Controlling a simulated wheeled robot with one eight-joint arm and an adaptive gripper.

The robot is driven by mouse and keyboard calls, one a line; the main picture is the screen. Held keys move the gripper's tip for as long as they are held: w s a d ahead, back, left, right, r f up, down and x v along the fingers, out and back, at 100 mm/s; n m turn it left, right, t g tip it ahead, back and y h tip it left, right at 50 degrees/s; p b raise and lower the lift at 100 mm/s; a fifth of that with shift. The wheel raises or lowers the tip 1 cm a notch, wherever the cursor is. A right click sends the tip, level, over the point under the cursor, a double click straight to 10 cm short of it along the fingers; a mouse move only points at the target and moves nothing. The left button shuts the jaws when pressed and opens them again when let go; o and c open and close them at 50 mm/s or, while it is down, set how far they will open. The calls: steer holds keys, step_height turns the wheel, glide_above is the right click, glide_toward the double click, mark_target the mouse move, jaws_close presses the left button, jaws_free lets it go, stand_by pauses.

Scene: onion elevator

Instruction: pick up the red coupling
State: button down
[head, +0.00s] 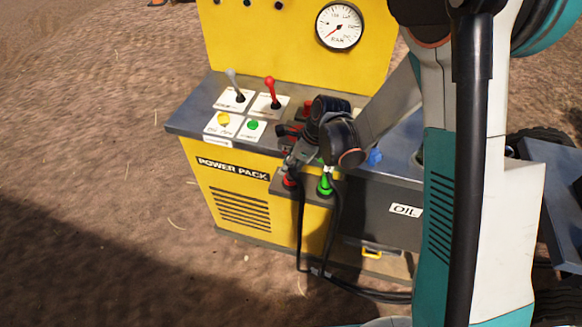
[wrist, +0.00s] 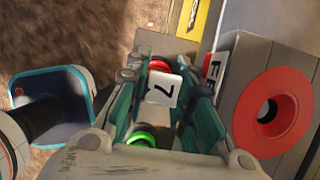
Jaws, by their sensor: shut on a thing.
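The red coupling (head: 290,181) is at the front of the yellow power pack, with a black hose hanging below it. My gripper (head: 293,160) reaches down over it from above, and its fingers are partly hidden by my wrist. In the wrist view my gripper's teal fingers (wrist: 160,72) are closed in on a red part, the red coupling (wrist: 158,66). A white tag marked 7 (wrist: 162,89) covers part of it. How deep the grip is cannot be seen.
A green coupling (head: 325,184) stands close to the right of the red one; a green ring shows in the wrist view (wrist: 142,138). Two levers (head: 271,90) rise from the panel. A grey box with a red ring (wrist: 272,111) is beside my fingers. Hoses (head: 330,272) hang in front.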

step_height(320, 180, up, 20)
steer(key=p, duration=0.6)
steer(key=shift+p, duration=0.4)
